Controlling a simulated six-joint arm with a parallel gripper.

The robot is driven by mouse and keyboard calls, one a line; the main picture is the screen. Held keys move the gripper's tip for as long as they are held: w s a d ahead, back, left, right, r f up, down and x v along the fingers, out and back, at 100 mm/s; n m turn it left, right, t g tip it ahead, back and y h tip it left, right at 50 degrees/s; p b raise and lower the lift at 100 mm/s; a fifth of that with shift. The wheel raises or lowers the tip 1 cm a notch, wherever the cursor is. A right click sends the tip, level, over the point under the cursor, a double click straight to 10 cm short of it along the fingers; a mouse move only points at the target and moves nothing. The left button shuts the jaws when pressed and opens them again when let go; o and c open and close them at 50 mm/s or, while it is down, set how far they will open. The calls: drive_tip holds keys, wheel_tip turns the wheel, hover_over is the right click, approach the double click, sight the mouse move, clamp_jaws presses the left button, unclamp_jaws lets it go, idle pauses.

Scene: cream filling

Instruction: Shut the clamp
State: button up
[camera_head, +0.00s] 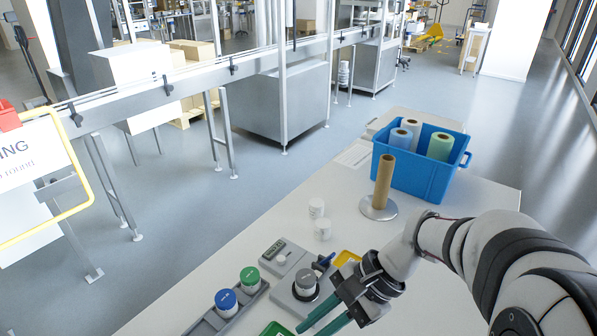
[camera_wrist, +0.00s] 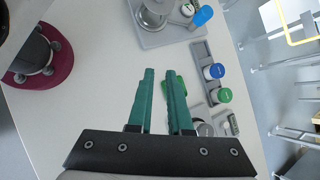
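A jar with a grey lid (camera_head: 306,280) stands on a grey fixture plate (camera_head: 290,300). Just behind and right of it is a small clamp (camera_head: 323,262) with a dark blue handle; whether it is open or closed is too small to tell. My gripper (camera_head: 322,320) has green fingers, which are apart with nothing between them. They are in front of the jar and away from the clamp. In the wrist view my gripper (camera_wrist: 161,72) also shows open and empty. The grey-lidded jar (camera_wrist: 204,128) is partly hidden there, and I cannot make out the clamp.
Jars with blue (camera_head: 226,300) and green (camera_head: 250,278) lids stand in a grey tray left of the fixture. A small scale (camera_head: 279,256), white cups (camera_head: 322,228), a cardboard tube on a stand (camera_head: 383,185) and a blue crate (camera_head: 418,178) are farther back.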

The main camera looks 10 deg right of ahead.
sight(327, 259)
drive_tip(key=w+d+m, duration=0.1)
drive_tip(key=w+d+f+m+t+y, duration=0.1)
drive_tip(key=w, duration=0.1)
drive_tip(key=w+d+f+m+y, duration=0.1)
drive_tip(key=w, duration=0.1)
drive_tip(key=shift+w+d+f, duration=0.1)
drive_tip(key=shift+d+f, duration=0.05)
drive_tip(key=shift+d, duration=0.15)
clamp_jaws()
drive_tip(key=w+d+f+m+t, duration=0.3)
drive_tip(key=d+f, duration=0.1)
drive_tip(key=d, duration=0.2)
drive_tip(key=w+d+f+m+t, duration=0.3)
drive_tip(key=d+f+m, duration=0.1)
drive_tip(key=d, duration=0.2)
drive_tip(key=w+d+f+m+t, duration=0.3)
drive_tip(key=d+f+m+t, duration=0.1)
drive_tip(key=d+f, duration=0.1)
drive_tip(key=shift+d+y, duration=0.4)
drive_tip(key=shift+d, duration=0.45)
drive_tip(key=shift+a, duration=0.1)
